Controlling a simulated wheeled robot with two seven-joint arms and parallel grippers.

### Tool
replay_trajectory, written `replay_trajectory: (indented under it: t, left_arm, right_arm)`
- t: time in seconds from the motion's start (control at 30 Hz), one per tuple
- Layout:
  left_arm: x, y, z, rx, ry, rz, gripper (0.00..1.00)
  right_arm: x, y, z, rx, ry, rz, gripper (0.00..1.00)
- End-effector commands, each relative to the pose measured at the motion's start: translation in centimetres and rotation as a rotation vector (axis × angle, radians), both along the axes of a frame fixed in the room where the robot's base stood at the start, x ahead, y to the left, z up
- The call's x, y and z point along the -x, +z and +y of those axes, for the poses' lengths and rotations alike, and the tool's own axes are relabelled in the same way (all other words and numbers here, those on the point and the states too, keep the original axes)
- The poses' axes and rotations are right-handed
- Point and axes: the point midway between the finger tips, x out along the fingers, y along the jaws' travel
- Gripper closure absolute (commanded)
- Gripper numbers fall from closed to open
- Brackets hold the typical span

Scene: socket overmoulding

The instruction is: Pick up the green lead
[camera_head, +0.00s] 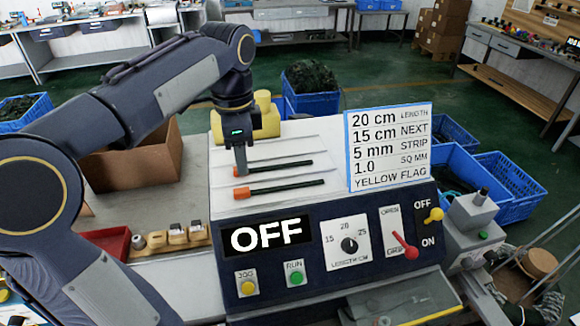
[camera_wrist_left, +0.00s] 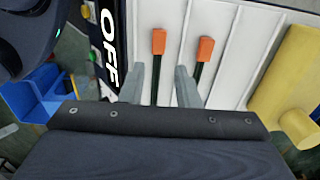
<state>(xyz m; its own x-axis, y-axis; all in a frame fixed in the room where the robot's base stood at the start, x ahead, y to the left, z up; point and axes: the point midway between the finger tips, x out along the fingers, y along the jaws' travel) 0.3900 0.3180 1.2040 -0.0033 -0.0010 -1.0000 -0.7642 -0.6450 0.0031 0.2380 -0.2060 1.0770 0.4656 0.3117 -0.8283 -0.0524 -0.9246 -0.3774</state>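Two dark leads with orange ends lie on the white sloped top of the machine: an upper lead (camera_head: 285,166) and a lower lead (camera_head: 290,187). Their shafts look black to very dark green, so I cannot tell which is the green one. My left gripper (camera_head: 240,170) points down at their orange ends. In the left wrist view, its fingers (camera_wrist_left: 161,70) are apart, with the lead nearer the OFF display (camera_wrist_left: 155,85) showing between them. The other lead (camera_wrist_left: 196,78) shows just beyond the right finger. Contact and height cannot be told. My right gripper is not in view.
The machine's front has an OFF display (camera_head: 266,234), a length dial (camera_head: 348,244) and a red lever (camera_head: 405,246). A sign (camera_head: 389,147) stands right of the leads. A yellow block (camera_head: 264,122) sits behind the gripper. A cardboard box (camera_head: 135,165) and red tray (camera_head: 105,240) are left.

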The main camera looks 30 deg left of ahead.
Motion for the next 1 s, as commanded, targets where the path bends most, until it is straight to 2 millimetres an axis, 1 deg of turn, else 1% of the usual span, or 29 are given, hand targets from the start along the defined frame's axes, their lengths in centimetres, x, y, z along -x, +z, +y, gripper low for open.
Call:
replay_trajectory:
  t: [0.27, 0.5, 0.6, 0.7, 0.87, 1.0]
  left_arm:
    - [0.0, -2.9, 0.0, -0.001, -0.003, 0.003, 0.71]
    - [-0.1, -6.4, -0.1, 0.000, -0.001, 0.004, 0.71]
    - [-0.1, -7.3, -0.1, -0.001, -0.001, 0.002, 0.71]
    - [-0.1, -7.7, -0.1, 0.000, -0.001, 0.001, 0.71]
    - [-0.1, -7.7, -0.1, -0.001, -0.001, 0.001, 0.71]
    - [-0.1, -7.7, -0.1, -0.001, -0.001, 0.001, 0.88]
  right_arm:
    - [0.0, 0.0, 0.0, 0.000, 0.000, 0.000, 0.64]
    - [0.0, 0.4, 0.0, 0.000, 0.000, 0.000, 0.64]
    - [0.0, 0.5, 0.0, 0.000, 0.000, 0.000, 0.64]
    - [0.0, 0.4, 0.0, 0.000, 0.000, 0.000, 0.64]
    - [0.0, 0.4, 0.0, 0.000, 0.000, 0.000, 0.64]
    - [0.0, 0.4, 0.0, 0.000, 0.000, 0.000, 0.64]
